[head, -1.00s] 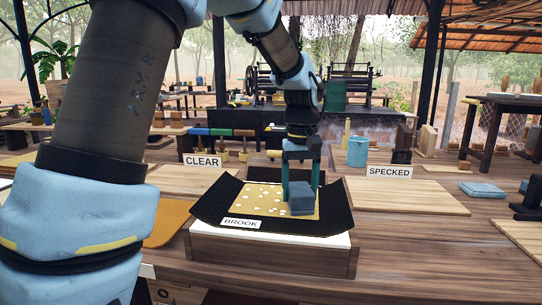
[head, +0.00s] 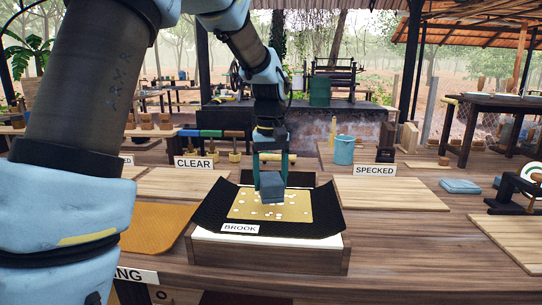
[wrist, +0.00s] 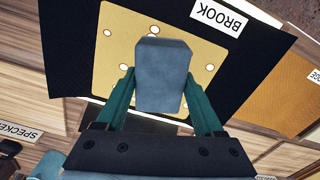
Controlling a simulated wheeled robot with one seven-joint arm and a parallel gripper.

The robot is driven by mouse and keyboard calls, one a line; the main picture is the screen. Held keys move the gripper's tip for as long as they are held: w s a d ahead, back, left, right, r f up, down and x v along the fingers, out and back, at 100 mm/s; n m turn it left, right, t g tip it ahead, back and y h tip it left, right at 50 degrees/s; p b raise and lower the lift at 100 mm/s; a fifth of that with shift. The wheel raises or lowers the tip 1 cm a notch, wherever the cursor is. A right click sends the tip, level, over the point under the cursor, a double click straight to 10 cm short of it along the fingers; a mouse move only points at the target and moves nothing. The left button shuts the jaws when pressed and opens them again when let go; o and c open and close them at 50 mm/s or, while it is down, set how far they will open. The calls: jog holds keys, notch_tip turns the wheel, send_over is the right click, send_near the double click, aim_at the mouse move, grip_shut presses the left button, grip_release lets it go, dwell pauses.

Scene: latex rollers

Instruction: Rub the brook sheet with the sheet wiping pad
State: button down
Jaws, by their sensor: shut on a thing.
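The brook sheet (head: 245,209) is a yellow sheet with white specks, lying on a black curved liner (head: 322,212) over a wooden box with a BROOK label (head: 240,228). The pad (head: 272,190) is a blue-grey block. My gripper (head: 271,175) is shut on the pad, with a green finger at each side of it. The pad is over the back middle part of the sheet; I cannot tell for sure whether it touches. The wrist view shows the pad (wrist: 162,75) between the fingers, hiding the sheet's middle. White specks show on the sheet (wrist: 118,50) around it.
A CLEAR board (head: 185,183) lies behind left and a SPECKED board (head: 390,193) behind right. A blue cup (head: 344,150) stands at the back. Folded blue cloths (head: 460,186) lie at the right. An orange mat (head: 155,225) lies left of the box.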

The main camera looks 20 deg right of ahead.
jog(key=shift+r+p, duration=1.6)
jog(key=shift+r, duration=0.55)
